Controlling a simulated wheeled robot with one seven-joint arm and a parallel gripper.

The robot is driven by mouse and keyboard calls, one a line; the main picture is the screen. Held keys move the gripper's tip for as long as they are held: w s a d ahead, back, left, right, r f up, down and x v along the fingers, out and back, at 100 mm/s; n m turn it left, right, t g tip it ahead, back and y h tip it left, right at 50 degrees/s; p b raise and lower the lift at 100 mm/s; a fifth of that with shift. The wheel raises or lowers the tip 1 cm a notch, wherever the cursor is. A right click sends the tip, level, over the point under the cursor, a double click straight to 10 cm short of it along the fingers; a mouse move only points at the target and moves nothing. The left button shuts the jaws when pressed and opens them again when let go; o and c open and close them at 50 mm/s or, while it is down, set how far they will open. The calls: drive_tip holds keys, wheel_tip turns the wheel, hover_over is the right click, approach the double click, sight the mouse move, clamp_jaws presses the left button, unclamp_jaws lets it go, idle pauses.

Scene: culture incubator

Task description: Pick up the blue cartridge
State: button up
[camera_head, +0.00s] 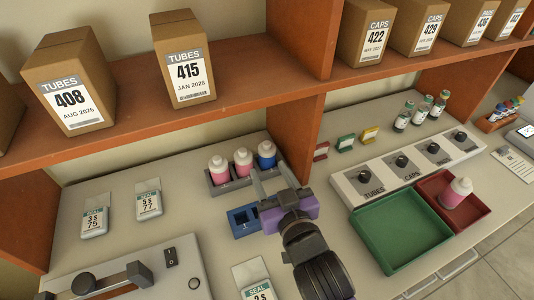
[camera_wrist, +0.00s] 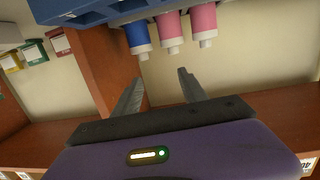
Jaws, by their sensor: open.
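The blue cartridge (camera_head: 266,158) is a bottle-like piece with a white cap. It stands upright at the right end of a grey rack (camera_head: 231,184), beside two pink cartridges (camera_head: 243,163). My gripper (camera_head: 269,168) is open and empty, its fingers reaching toward the blue cartridge from the front right. In the wrist view, which looks upside down, the blue cartridge (camera_wrist: 138,37) lies beyond the fingertips (camera_wrist: 161,76), slightly left of the gap, apart from them.
The blue block with openings (camera_head: 242,220) sits in front of the rack. A shelf upright (camera_head: 295,140) stands close behind my gripper. A green tray (camera_head: 400,230) and a red tray (camera_head: 470,215) with a pink cartridge lie right. Labelled packets (camera_head: 148,200) lie left.

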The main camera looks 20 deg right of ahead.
sight(269, 154)
drive_tip(key=w+d+f, duration=0.1)
drive_tip(key=w, duration=0.2)
drive_tip(key=w+d+f+m+g+h+p, duration=0.1)
drive_tip(key=w+f, duration=0.1)
drive_tip(key=w, duration=0.1)
drive_tip(key=w+d+f+g, duration=0.1)
drive_tip(key=w, duration=0.3)
drive_tip(key=shift+d+f+m+h+p, duration=0.2)
drive_tip(key=shift+d+m+h+p, duration=0.1)
drive_tip(key=shift+d+p, duration=0.1)
drive_tip(key=shift+s, duration=0.1)
drive_tip(key=shift+c, duration=0.4)
clamp_jaws()
